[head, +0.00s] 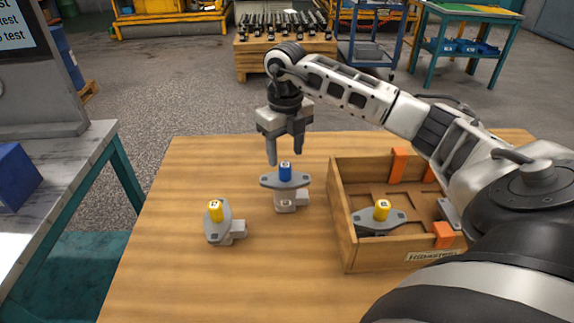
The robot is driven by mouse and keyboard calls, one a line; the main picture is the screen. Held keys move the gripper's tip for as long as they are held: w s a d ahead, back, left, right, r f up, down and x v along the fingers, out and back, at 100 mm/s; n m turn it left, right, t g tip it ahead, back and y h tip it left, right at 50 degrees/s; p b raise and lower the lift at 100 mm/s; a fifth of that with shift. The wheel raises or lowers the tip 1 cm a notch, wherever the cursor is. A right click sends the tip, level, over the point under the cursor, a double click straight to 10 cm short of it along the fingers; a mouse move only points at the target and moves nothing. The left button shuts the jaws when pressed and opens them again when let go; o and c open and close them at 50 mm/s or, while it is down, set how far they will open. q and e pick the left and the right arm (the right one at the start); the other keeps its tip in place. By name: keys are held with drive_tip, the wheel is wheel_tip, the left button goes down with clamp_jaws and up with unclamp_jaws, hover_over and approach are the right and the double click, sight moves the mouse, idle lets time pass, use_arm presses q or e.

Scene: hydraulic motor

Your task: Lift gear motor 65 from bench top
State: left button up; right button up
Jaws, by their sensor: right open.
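A gear motor with a blue shaft cap (285,188) stands upright on the wooden bench top (180,285). A second gear motor with a yellow cap (218,222) sits on the bench to its left. A third, also yellow-capped (379,219), lies in the wooden box. The small marks on the motors are too small to read, so I cannot tell which is number 65. My right gripper (285,157) points down with its fingers apart, just above the blue-capped motor. It holds nothing. My left gripper is out of view.
The wooden box (349,254) with orange corner pieces stands on the right of the bench, partly hidden by my right arm. A grey side table (70,160) with a blue block (15,180) is at left. The bench's front left is clear.

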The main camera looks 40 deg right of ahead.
sight(285, 164)
wheel_tip(285, 164, down, 3)
drive_tip(key=shift+f, duration=0.2)
drive_tip(key=shift+c, duration=0.3)
clamp_jaws()
drive_tip(key=shift+r, duration=0.2)
idle(0.9)
